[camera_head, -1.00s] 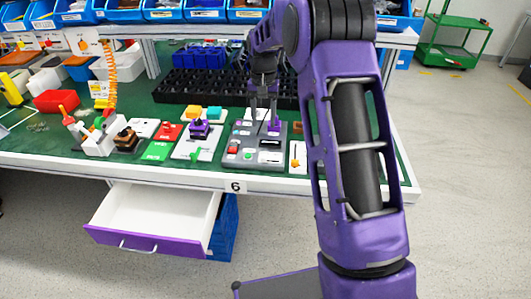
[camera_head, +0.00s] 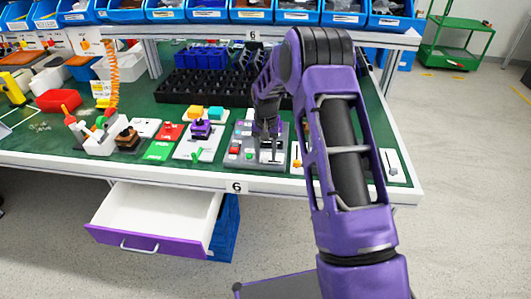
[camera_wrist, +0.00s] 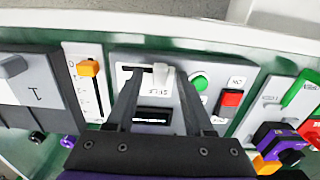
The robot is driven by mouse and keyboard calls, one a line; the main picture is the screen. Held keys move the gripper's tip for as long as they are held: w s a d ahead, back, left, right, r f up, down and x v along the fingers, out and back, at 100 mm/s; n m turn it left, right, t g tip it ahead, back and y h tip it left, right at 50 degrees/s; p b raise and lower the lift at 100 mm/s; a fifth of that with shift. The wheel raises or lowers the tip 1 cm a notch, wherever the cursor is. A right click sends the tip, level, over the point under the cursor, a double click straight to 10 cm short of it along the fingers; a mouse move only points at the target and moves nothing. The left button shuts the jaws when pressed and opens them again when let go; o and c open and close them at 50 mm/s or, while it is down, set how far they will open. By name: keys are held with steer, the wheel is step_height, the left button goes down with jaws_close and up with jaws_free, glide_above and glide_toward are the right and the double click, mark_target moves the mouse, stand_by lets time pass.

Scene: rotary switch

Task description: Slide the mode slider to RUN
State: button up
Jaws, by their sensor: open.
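The grey control panel (camera_head: 238,136) stands near the table's front edge. In the wrist view, its white slider knob (camera_wrist: 164,73) sits at the right end of a short dark slot (camera_wrist: 134,70); small lettering beside it is too blurred to read. My gripper (camera_wrist: 158,76) is open over the panel, with its fingertips on either side of the slider area; the right finger is close to the knob, and contact cannot be told.
The panel also carries a green button (camera_wrist: 198,82), a red switch (camera_wrist: 231,99) and a dark window (camera_wrist: 152,114). A white plate with an orange slider (camera_wrist: 89,68) lies beside it. A purple-knobbed switch (camera_head: 200,129) stands left, and black bins (camera_head: 190,88) stand behind.

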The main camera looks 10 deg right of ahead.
jaws_close()
steer(key=shift+d, duration=0.1)
stand_by(1.2)
